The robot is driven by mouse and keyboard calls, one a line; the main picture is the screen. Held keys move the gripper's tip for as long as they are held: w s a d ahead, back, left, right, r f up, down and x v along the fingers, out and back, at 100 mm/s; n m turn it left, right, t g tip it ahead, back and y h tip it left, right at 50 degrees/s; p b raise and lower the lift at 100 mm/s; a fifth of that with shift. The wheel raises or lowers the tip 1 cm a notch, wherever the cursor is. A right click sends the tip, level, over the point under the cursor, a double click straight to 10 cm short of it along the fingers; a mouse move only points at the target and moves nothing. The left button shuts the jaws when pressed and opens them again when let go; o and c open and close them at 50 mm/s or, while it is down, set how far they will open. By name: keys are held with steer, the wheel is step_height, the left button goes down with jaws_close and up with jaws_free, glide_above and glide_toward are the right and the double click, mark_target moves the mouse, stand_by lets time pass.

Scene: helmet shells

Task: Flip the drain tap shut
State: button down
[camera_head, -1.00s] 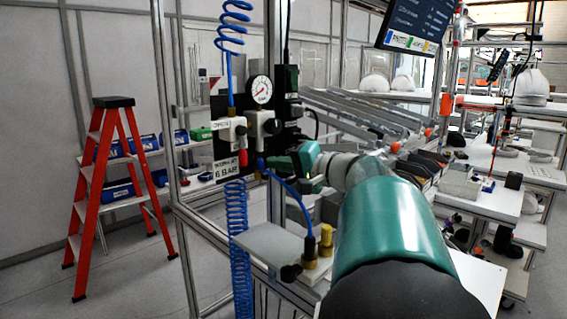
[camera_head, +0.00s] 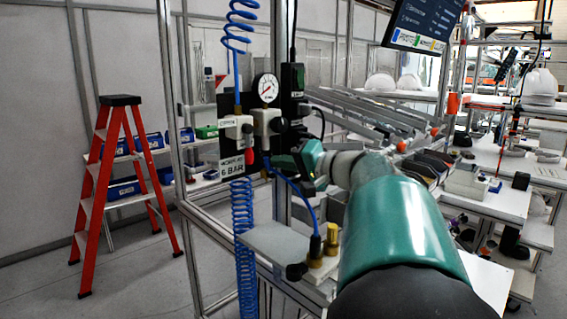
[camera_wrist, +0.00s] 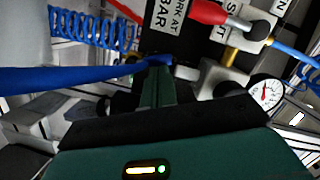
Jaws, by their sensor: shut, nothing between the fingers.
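The tap's red lever (camera_wrist: 205,12) shows at the top of the wrist view, running from a metal pivot (camera_wrist: 258,30) by a white block with OPEN and SHUT lettering. In the head view a small red part (camera_head: 243,158) shows beside the "6 BAR" label, partly hidden. My gripper (camera_wrist: 158,68) is shut and empty, its green fingers together. Their tips lie below and left of the lever in the wrist view, apart from it in the picture. In the head view my gripper (camera_head: 280,165) is beside the regulator panel, its tips hard to make out.
A blue hose (camera_wrist: 70,78) crosses the wrist view up to my fingertips; I cannot tell whether they touch. A pressure gauge (camera_head: 266,88) and a coiled blue hose (camera_head: 243,230) are close by. A grey shelf (camera_head: 275,243) with brass fittings sits below my gripper. A red ladder (camera_head: 120,190) stands left.

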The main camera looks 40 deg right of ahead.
steer(key=shift+a+n, duration=0.25)
steer(key=shift+n, duration=0.25)
steer(key=shift+a+f+n+g+h, duration=0.2)
steer(key=shift+a+n+h, duration=0.3)
steer(key=shift+n, duration=0.9)
steer(key=shift+a+f+n+g+h, duration=0.1)
steer(key=shift+a+f+n+h, duration=0.35)
steer(key=shift+n, duration=0.95)
steer(key=shift+a+f+n+g+h, duration=0.15)
steer(key=shift+a+n+h, duration=0.4)
steer(key=shift+n, duration=0.85)
steer(key=shift+a+f, duration=0.25)
steer(key=shift+r, duration=0.1)
